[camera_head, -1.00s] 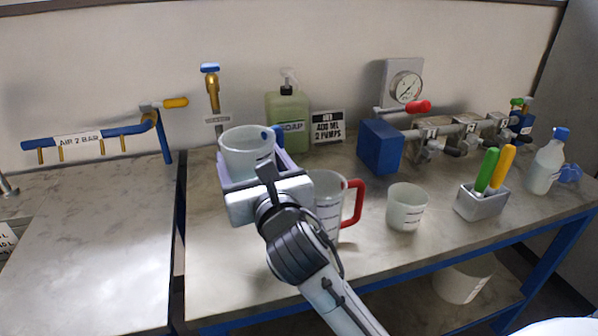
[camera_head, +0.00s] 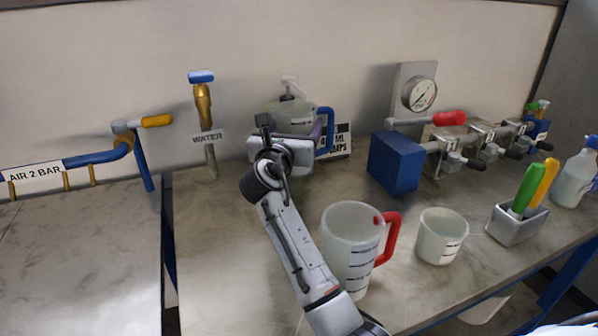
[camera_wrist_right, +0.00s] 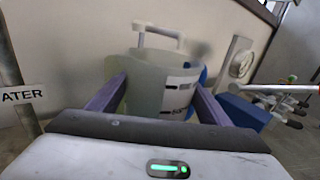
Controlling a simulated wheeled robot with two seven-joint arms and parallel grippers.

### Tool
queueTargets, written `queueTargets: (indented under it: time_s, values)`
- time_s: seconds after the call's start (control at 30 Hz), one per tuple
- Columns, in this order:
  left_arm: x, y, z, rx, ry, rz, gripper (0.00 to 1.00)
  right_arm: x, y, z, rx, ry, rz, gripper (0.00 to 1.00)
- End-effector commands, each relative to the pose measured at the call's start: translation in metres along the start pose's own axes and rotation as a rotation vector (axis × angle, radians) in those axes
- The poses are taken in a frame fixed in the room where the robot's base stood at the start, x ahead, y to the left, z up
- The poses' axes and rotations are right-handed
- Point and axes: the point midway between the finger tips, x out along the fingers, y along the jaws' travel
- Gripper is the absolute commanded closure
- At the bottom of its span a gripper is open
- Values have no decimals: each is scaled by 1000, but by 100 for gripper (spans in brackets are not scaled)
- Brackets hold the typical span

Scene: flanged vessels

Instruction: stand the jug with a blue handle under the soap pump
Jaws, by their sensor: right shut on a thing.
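The blue-handled jug (camera_head: 287,116) is translucent and roughly upright, its blue handle on the right. My right gripper (camera_head: 288,140) is shut around its body; in the right wrist view the purple fingers lie on both sides of the jug (camera_wrist_right: 158,88). The white soap pump (camera_head: 290,85) shows just behind and above the jug's rim, and its spout (camera_wrist_right: 158,32) shows over the jug in the wrist view. The jug and gripper hide most of the soap bottle. The jug's base is hidden, so I cannot tell whether it touches the bench. My left gripper is not in view.
A red-handled jug (camera_head: 350,245) and a handleless beaker (camera_head: 441,237) stand to the right of my arm. A water tap (camera_head: 204,110) is left of the jug. A partly covered sign (camera_head: 343,138) and a blue box (camera_head: 395,163) are to its right.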

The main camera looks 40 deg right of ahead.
Motion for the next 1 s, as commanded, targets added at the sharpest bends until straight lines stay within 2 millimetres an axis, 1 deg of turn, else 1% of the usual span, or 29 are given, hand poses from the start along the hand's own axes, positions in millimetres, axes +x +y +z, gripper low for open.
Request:
queueTargets:
  time_s: [0.03, 0.1, 0.27, 0.4, 0.5, 0.6, 0.97, 1.0]
  values:
    - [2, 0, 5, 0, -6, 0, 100, 0, 0, -9, -2, -1, 1, 72]
    - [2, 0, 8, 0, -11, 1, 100, 0, 1, -17, -1, -4, 1, 72]
    - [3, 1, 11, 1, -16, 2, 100, 0, 1, -31, -1, -3, 2, 72]
    - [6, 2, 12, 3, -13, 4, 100, 0, 2, -55, -2, -2, 3, 72]
    - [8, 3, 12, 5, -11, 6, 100, 0, 2, -68, -1, -3, 2, 72]
    - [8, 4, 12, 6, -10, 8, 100, 0, 2, -74, 0, -5, 2, 72]
    - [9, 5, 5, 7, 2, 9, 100, 0, 2, -76, 0, -5, 3, 72]
    - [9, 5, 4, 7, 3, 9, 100, 0, 2, -80, 0, 0, 2, 27]
